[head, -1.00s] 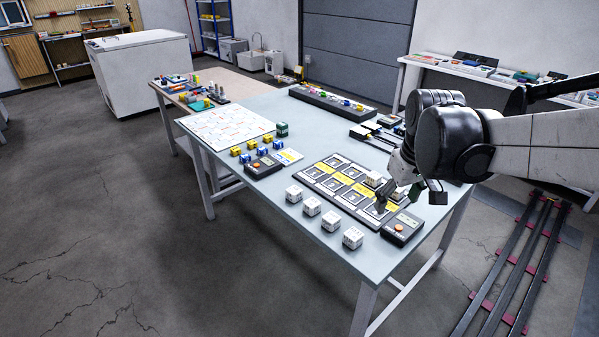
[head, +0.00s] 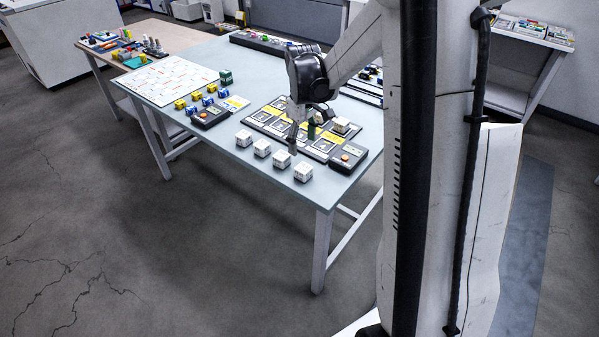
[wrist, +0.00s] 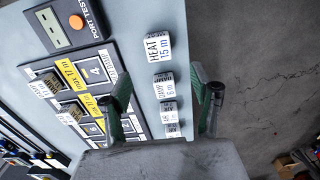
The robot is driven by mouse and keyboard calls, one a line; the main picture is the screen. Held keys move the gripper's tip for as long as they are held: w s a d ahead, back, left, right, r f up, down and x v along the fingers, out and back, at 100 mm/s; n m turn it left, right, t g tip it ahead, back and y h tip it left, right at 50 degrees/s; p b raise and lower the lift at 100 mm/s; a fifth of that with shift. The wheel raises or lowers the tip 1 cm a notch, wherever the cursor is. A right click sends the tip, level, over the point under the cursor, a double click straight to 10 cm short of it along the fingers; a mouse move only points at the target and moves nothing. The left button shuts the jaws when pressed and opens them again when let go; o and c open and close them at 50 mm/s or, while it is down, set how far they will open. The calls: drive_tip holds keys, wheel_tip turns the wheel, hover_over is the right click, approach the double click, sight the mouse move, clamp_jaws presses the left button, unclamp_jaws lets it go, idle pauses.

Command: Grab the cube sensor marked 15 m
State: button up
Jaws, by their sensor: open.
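The white cube marked "HEAT 15 m" (wrist: 158,47) stands at the top end of a row of white cubes in the wrist view. In the head view it is the right-most cube (head: 303,173), near the table's front edge. My gripper (head: 302,139) is over the front edge of the slotted board, just behind the row. In the wrist view my gripper (wrist: 164,84) is open and empty, its fingers wide apart. The 15 m cube lies beyond the fingertips, toward the top of the picture. A cube reading about "6 m" (wrist: 164,86) shows between the fingers.
The row's other cubes (head: 262,147) stand to the left. The slotted board (head: 262,124) lies behind, with a white cube (head: 342,125) on it. A dark port tester box (head: 348,157) with an orange button is close right of the 15 m cube. The table front is clear.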

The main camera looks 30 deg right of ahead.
sight(303, 167)
drive_tip(key=f, duration=1.1)
drive_tip(key=shift+s+d+f+b, duration=0.1)
drive_tip(key=shift+d+b, duration=0.1)
drive_tip(key=shift+b, duration=0.15)
drive_tip(key=c, duration=1.3)
drive_tip(key=shift+o, duration=0.2)
